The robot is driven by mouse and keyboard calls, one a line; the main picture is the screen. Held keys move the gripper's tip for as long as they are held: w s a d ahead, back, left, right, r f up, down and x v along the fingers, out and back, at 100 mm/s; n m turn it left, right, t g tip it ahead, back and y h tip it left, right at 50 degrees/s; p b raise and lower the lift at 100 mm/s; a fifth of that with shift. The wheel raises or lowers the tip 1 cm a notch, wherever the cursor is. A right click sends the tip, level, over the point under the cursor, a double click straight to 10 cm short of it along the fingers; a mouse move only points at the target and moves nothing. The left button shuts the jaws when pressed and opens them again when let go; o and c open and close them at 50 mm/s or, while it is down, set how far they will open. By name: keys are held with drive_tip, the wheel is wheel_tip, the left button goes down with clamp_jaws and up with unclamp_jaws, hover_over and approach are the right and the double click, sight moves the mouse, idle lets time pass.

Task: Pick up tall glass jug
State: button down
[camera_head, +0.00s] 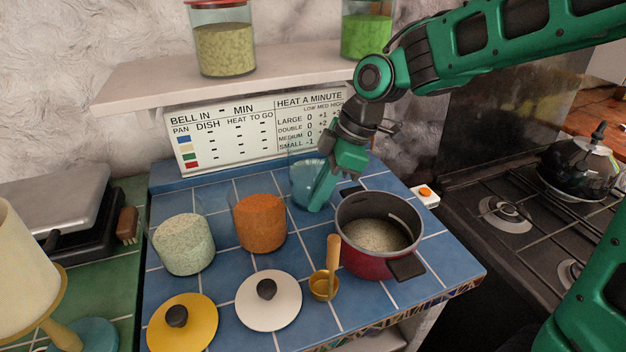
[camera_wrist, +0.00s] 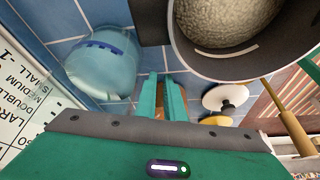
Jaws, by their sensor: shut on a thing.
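The tall glass jug (camera_head: 303,181) is clear with a bluish tint. It stands upright on the blue tiled counter, behind the orange jar and left of the red pot. In the wrist view the jug (camera_wrist: 103,68) is at the upper left, seen from above, with a dark blue band. My gripper (camera_head: 322,200) points down at the jug's right side and covers part of it. In the wrist view my gripper's fingers (camera_wrist: 165,82) are close together beside the jug. They are shut on it, but the part between them is hard to make out.
A red pot (camera_head: 361,262) with pale contents stands close right of my gripper. The orange jar (camera_head: 260,223) and a pale jar (camera_head: 184,245) stand left. A white lid (camera_head: 270,303), a yellow lid (camera_head: 190,330) and a ladle (camera_head: 333,265) are in front. A shelf (camera_head: 270,78) hangs above.

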drive_tip(key=shift+r, duration=0.15)
idle(0.6)
wheel_tip(320, 180, up, 10)
idle(0.6)
idle(1.8)
